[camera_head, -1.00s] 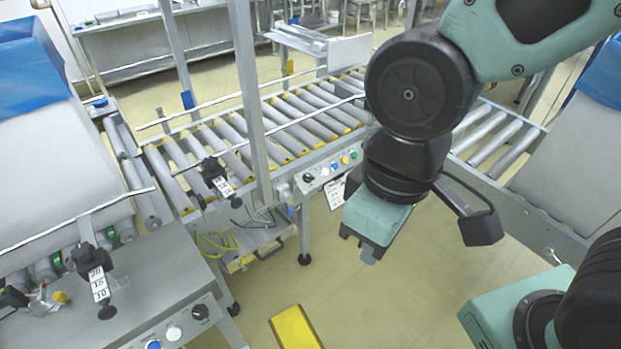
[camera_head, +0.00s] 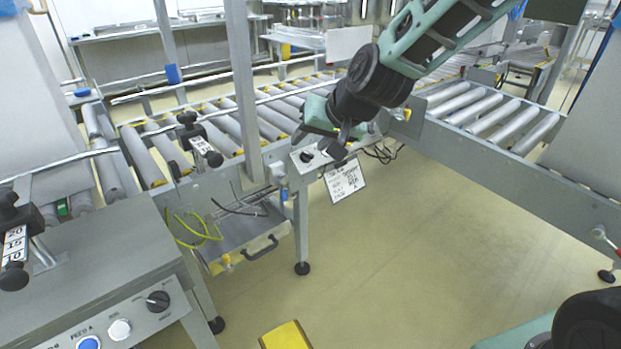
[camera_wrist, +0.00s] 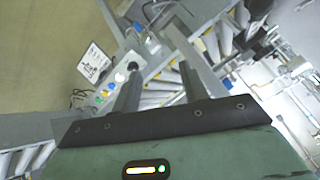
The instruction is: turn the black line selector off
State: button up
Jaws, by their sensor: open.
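A black selector knob (camera_head: 307,157) sits at the left end of the small control panel on the side of the roller conveyor in the head view. In the wrist view the same black knob (camera_wrist: 132,66) shows close to the tip of the left finger; I cannot tell if they touch. Its pointer direction is too small to read. My gripper (camera_wrist: 160,72) is open, with nothing seen between its fingers. My wrist covers the right part of the panel.
A second black selector (camera_head: 158,300) is on the front-left machine panel beside white and blue buttons. A label sheet (camera_head: 345,180) hangs below the conveyor panel. A metal post (camera_head: 243,80) stands left of my gripper. Open floor (camera_head: 420,240) lies in front.

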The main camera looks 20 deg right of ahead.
aim_at(309, 154)
jog(key=w+d+f+m+t+h+b, duration=0.2)
jog(key=w+d+f+m+t+b, duration=0.15)
jog(key=w+d+f+b, duration=0.35)
jog(key=shift+g, duration=0.45)
jog(key=x, duration=1.2)
jog(key=w+d+r+x, duration=0.1)
jog(key=x, duration=0.4)
jog(key=shift+w+f+b, duration=0.15)
jog(key=shift+w+b, duration=0.2)
jog(key=shift+w, duration=0.05)
jog(key=c, duration=0.7)
